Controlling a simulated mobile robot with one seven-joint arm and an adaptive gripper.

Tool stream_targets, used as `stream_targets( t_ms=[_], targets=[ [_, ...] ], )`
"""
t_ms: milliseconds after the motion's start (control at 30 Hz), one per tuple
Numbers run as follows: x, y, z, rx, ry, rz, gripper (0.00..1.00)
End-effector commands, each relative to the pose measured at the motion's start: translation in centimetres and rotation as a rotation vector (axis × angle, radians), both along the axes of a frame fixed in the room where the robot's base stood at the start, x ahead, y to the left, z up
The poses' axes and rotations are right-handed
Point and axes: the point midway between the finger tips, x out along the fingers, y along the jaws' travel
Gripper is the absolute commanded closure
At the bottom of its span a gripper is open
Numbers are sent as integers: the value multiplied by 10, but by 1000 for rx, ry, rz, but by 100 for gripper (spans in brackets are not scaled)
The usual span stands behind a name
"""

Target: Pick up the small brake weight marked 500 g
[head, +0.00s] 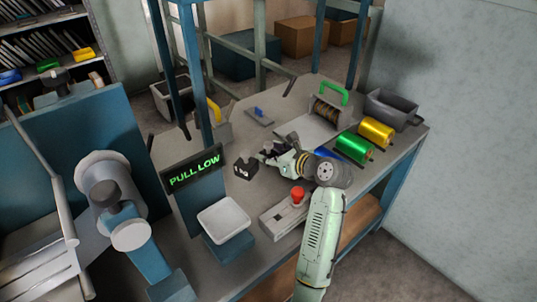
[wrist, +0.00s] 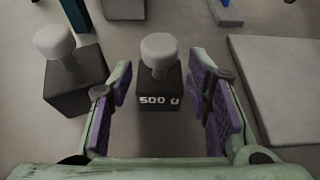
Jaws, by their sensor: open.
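The brake weight marked 500 g (wrist: 158,90) is a small dark block with a pale rounded knob, upright on the bench in the wrist view. White lettering shows on its near face. My gripper (wrist: 161,78) is open, with one purple-padded finger on each side of this weight and visible gaps to it. A second dark block with a pale knob (wrist: 72,85) stands to the left, outside the left finger. In the head view my gripper (head: 272,153) is low over the bench beside a dark marked block (head: 244,169); the 500 g weight cannot be made out clearly there.
A pale flat plate (wrist: 275,85) lies right of my gripper. Green (head: 354,147) and yellow (head: 376,131) rolls lie at the bench's right. A box with a red button (head: 297,194), a white tray (head: 224,219) and a PULL LOW sign (head: 193,169) stand nearer.

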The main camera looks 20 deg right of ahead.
Motion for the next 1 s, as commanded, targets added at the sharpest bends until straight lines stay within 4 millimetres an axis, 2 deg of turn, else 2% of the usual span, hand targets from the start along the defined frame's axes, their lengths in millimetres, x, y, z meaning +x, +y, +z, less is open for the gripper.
stream_targets(
  t_ms=[133, 800, 1000],
  targets=[
    [0, 0, 0, -1, 0, 0, 55],
    [0, 0, 0, -1, 0, 0, 100],
    [0, 0, 0, -1, 0, 0, 100]
  ],
)
